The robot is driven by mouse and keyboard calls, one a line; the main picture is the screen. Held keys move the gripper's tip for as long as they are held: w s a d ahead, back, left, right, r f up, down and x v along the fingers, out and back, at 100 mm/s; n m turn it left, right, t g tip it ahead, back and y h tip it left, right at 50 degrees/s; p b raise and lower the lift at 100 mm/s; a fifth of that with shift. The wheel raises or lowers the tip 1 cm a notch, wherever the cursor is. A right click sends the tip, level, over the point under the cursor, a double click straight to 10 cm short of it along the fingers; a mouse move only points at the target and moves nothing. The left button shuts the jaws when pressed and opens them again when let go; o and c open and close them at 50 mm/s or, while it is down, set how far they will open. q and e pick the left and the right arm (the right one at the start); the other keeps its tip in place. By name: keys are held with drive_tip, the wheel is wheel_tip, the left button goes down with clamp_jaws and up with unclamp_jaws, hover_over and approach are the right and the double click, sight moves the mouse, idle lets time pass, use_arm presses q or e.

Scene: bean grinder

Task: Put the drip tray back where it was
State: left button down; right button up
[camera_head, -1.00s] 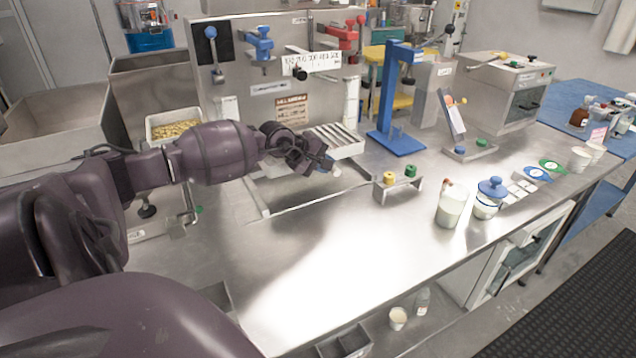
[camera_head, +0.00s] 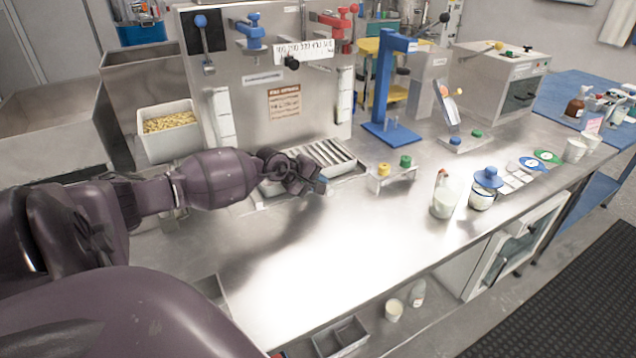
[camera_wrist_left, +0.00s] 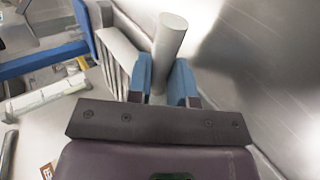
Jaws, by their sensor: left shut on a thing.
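The drip tray (camera_head: 333,153) is a pale metal tray with dark slots, level at the foot of the grinder's upright front panel. Its slats (camera_wrist_left: 122,52) show in the left wrist view. My left gripper (camera_head: 318,184) is at its front edge, shut on its grey round handle (camera_wrist_left: 171,36); the blue fingertips (camera_wrist_left: 163,82) close on both sides of it. The tray lies over the framed recess (camera_head: 261,203) in the counter, whose front left corner still shows. My arm hides part of the tray, and I cannot tell whether it is fully seated. My right gripper is not in view.
A small stand with yellow and green knobs (camera_head: 392,174) is close to the tray's right. A blue press stand (camera_head: 383,100) is behind it. The counter in front (camera_head: 310,240) is clear.

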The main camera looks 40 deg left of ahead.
use_arm(q)
drive_tip(key=c, duration=1.5)
unclamp_jaws()
drive_tip(key=shift+f, duration=0.15)
drive_tip(key=o, duration=0.5)
drive_tip(key=shift+r, duration=0.25)
drive_tip(key=shift+s+a+r, duration=0.1)
drive_tip(key=shift+s+r, duration=0.1)
drive_tip(key=shift+s, duration=0.05)
drive_tip(key=shift+p+v, duration=1.25)
drive_tip(key=shift+v, duration=4.4)
